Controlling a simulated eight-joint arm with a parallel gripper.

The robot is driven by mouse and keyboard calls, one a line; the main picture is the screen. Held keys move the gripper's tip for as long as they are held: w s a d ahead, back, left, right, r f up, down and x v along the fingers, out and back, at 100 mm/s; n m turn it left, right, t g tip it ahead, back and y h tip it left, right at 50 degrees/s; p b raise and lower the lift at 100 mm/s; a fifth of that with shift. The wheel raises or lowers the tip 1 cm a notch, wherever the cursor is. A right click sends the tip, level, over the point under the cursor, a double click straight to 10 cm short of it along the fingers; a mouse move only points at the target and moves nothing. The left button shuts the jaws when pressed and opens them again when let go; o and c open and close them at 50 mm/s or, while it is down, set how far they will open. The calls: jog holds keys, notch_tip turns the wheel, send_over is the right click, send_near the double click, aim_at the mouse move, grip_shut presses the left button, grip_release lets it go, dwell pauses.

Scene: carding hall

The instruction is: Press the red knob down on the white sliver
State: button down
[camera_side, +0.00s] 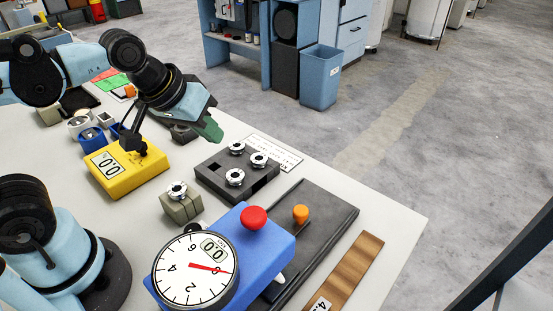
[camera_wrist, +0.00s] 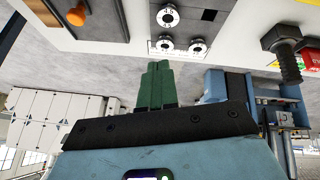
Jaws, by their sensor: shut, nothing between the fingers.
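The red knob (camera_side: 253,218) stands on top of a blue gauge body (camera_side: 262,245) with a round white dial (camera_side: 195,270) in the side view. A small white piece, perhaps the white sliver (camera_side: 277,287), shows beside the blue body's lower right edge; most of it is hidden. My gripper (camera_side: 210,131) has green fingers, shut and empty, above the table behind the dark block. It is well away from the red knob, up and to the left in the picture. The closed fingers also show in the wrist view (camera_wrist: 155,85), where I cannot make out the red knob.
An orange knob (camera_side: 300,214) stands on the dark base plate (camera_side: 330,212), near the red knob. A dark block (camera_side: 215,182) with round metal pieces lies between gripper and gauge. A yellow display box (camera_side: 125,178) and wooden strip (camera_side: 350,268) are also on the table.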

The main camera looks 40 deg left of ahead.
jog(key=s+d+r+n+g, duration=0.2)
jog(key=d+r+n+g, duration=0.1)
jog(key=d+r+n, duration=0.5)
notch_tip(320, 180, up, 6)
jog(key=n+g, duration=0.3)
jog(key=n, duration=0.4)
send_over(252, 214)
jog(key=shift+s+a, duration=0.3)
jog(key=shift+s, duration=0.05)
jog(key=f, duration=1.4)
jog(key=shift+w+d, duration=0.3)
jog(key=shift+f, duration=0.9)
